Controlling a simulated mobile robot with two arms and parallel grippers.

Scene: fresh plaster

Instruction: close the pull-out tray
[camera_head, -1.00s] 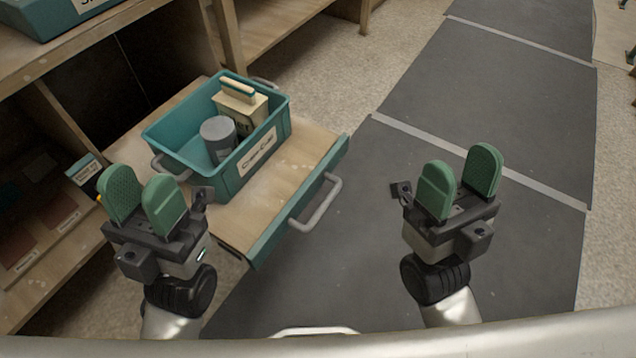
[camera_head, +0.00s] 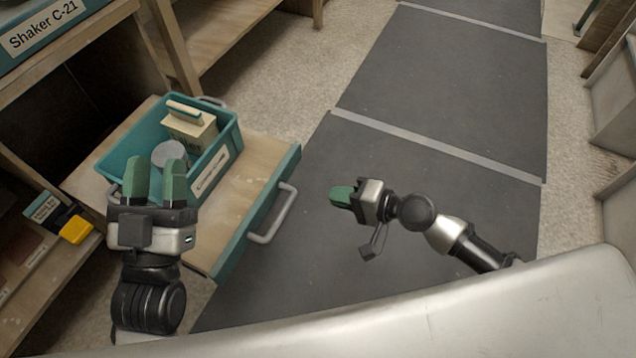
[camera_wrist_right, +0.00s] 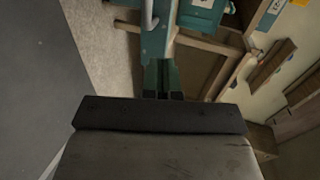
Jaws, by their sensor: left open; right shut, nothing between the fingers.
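The pull-out tray (camera_head: 245,170) is a wooden board with a teal front, pulled out from the shelf unit on the left. A grey bar handle (camera_head: 274,215) is fixed to its front. In the right wrist view the handle (camera_wrist_right: 149,16) shows at the top. My left gripper (camera_head: 154,182) is open and empty, in front of the tray's near side in the head view. My right gripper (camera_head: 341,196) is shut and empty, pointing left toward the handle, apart from it. Its green fingers (camera_wrist_right: 161,76) show together in the right wrist view.
A teal bin (camera_head: 222,150) stands on the tray, holding a grey round container (camera_head: 169,155) and a beige box (camera_head: 190,128). A yellow item (camera_head: 76,229) lies on a lower shelf. The dark floor mat (camera_head: 440,90) in front of the tray is clear.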

